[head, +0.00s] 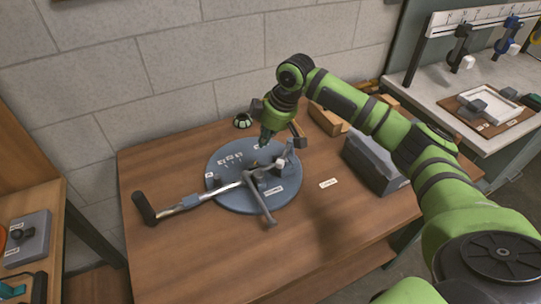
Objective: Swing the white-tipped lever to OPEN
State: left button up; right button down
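A round blue-grey plate (228,160) lies on the wooden table. A long silver lever (205,195) with a black grip (143,208) reaches left from the plate's hub past its rim. A shorter grey lever (261,204) points toward the front edge from the same area. A small whitish block (300,143) shows at the plate's right side; I cannot tell whether it is a lever's white tip. Small labels sit on the plate, too small to read surely. My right gripper (265,141) points down over the plate's back right; its finger opening is unclear. My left gripper is not in view.
A grey box (374,163) stands right of the plate, with wooden blocks (328,118) behind. A small dark green-rimmed item (242,120) sits behind the plate. A white label (328,183) lies on the table. The front of the table is clear. A wall is close behind.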

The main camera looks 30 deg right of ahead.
aim_at(285, 153)
jog(key=p+x, duration=0.1)
jog(key=x, duration=0.6)
jog(key=shift+w+a+f+p, duration=0.1)
jog(key=shift+a+f+p, duration=0.1)
jog(key=shift+p, duration=0.2)
jog(key=s+d+p, duration=0.2)
jog(key=shift+s+d+r, duration=0.25)
jog(key=shift+s+d, duration=0.05)
jog(key=shift+s, duration=0.1)
jog(key=shift+s+d, duration=0.2)
jog(key=shift+s, duration=0.1)
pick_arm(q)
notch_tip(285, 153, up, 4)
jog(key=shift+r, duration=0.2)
pick_arm(e)
jog(key=shift+w+f, duration=0.1)
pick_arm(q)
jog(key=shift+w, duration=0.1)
pick_arm(e)
jog(key=shift+w+a, duration=0.1)
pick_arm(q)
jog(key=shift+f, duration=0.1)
pick_arm(e)
jog(key=shift+f, duration=0.1)
